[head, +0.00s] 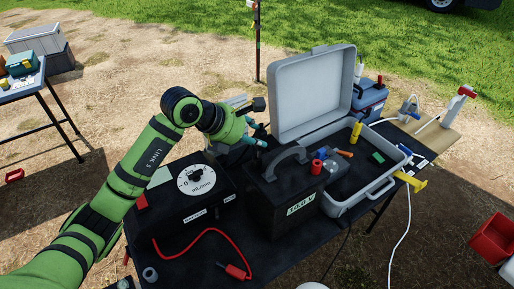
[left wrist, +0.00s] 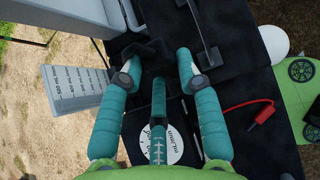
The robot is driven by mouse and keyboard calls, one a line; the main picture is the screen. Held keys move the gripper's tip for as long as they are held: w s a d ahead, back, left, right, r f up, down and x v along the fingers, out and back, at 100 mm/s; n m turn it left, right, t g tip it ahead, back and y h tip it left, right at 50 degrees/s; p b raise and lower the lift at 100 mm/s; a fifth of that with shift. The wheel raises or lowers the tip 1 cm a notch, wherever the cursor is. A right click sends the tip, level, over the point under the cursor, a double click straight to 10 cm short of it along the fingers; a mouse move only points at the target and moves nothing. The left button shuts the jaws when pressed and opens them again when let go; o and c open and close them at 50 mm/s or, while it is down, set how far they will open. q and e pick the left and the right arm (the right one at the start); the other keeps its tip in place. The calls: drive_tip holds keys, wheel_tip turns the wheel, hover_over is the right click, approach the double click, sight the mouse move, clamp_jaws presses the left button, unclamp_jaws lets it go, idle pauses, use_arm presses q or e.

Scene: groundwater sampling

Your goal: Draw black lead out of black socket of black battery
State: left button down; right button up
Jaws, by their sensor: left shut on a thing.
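The black battery (head: 288,205), with a carry handle and a "10.0 V" label, stands on the dark table. A red socket or plug (head: 317,167) shows on its right end. My left gripper (head: 262,136) is at the battery's far left corner, behind the handle. In the left wrist view the teal fingers (left wrist: 158,68) are closed about a dark piece, seemingly the black lead's plug (left wrist: 153,52). The battery (left wrist: 232,45) lies beside it there. The black socket is hidden, so I cannot tell whether the plug sits in it. My right gripper is not in view.
A black pump box with a white dial (head: 195,180) stands left of the battery. A red lead (head: 237,270) lies in front. The open grey case (head: 308,90) stands close behind and right. A graduated container (left wrist: 77,90) is near the fingers.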

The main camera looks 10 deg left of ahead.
use_arm(q)
drive_tip(key=shift+r+p, duration=0.65)
drive_tip(key=shift+r, duration=0.55)
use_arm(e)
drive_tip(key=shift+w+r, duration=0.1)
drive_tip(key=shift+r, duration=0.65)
use_arm(q)
drive_tip(key=shift+a+f, duration=0.1)
